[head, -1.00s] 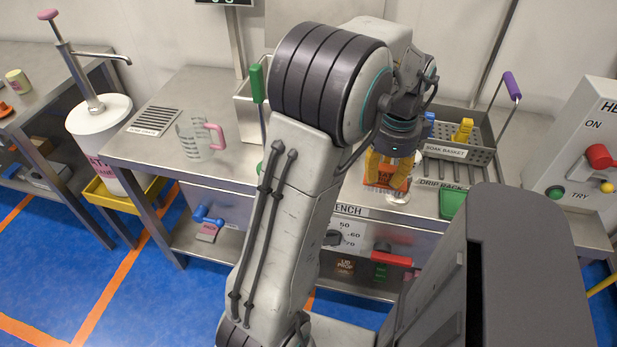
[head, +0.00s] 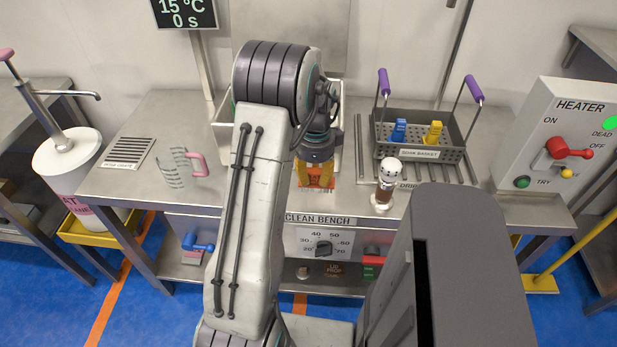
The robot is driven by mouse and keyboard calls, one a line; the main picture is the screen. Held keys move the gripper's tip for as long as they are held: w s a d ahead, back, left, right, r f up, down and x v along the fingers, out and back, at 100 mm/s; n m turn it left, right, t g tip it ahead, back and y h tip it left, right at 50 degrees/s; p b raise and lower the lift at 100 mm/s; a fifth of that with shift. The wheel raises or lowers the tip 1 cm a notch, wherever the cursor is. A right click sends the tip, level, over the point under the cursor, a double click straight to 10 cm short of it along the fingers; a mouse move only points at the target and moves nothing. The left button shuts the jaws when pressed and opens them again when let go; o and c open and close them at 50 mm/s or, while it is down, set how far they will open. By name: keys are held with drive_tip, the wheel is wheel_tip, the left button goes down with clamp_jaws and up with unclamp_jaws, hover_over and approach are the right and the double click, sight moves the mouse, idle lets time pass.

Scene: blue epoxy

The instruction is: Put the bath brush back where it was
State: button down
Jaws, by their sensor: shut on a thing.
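My gripper (head: 316,178) is right of centre of my arm, low over the clean bench (head: 225,190), in front of the open metal bath (head: 225,125). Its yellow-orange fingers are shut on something. An orange patch with dark lettering shows at the fingers; I cannot tell whether it belongs to the gripper, the held thing or the bench. No brush shape can be made out, as my arm hides the held thing and much of the bath. I cannot tell whether the gripper touches the bench.
A brown, white-topped piece (head: 386,184) stands right of the gripper. Behind it are the soak basket (head: 400,145) with purple handles and the drip rack (head: 457,150). The heater box (head: 560,140) is far right.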

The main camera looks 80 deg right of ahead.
sight(309, 185)
drive_tip(key=shift+w+d+f, duration=0.7)
drive_tip(key=shift+w+d, duration=0.1)
drive_tip(key=shift+w, duration=0.05)
drive_tip(key=shift+f, duration=2)
drive_tip(key=shift+f, duration=0.1)
drive_tip(key=c, duration=0.9)
unclamp_jaws()
drive_tip(key=shift+c, duration=0.2)
wheel_tip(309, 185, up, 12)
drive_tip(key=shift+r, duration=0.15)
